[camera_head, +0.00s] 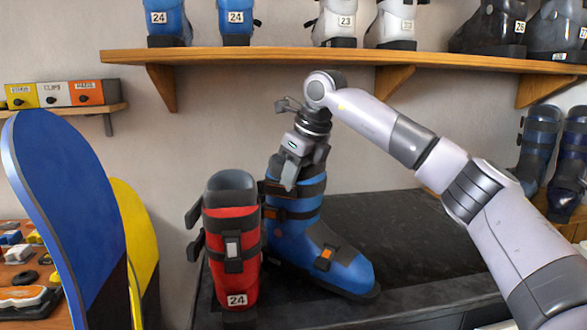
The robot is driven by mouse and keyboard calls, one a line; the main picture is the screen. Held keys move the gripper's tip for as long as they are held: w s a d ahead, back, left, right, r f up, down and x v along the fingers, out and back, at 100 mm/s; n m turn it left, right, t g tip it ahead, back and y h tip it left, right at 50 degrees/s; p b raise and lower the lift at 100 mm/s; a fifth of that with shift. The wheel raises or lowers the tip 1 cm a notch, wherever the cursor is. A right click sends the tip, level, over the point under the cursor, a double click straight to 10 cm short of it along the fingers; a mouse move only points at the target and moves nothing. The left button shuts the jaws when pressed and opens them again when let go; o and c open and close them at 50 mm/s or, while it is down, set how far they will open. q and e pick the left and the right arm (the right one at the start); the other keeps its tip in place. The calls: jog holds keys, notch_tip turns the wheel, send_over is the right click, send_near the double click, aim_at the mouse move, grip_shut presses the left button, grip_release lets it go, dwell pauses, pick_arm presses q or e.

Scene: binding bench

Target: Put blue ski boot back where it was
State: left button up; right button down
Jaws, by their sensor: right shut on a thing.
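The blue ski boot (340,262) stands upright on the dark bench top, its toe pointing right and toward me. My right gripper (292,172) comes down from above and is shut on the blue boot's upper shaft. The fingers partly hide the top of the boot. A red ski boot (232,268) marked 24 stands just left of the blue one, in front of part of its heel side. My left gripper does not show.
The dark bench top (400,225) is clear to the right of the boots. A wooden shelf (230,55) with several boots, including blue ones (167,20) marked 24, runs above. A blue board (65,190) and a yellow board (135,235) stand at left. More boots (540,145) are at far right.

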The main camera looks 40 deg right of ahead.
jog(key=shift+r, duration=0.15)
jog(key=c, duration=1)
grip_release()
jog(key=v, duration=1.1)
jog(key=shift+s+r+p, duration=0.15)
jog(key=shift+r+p, duration=0.15)
jog(key=shift+r, duration=0.1)
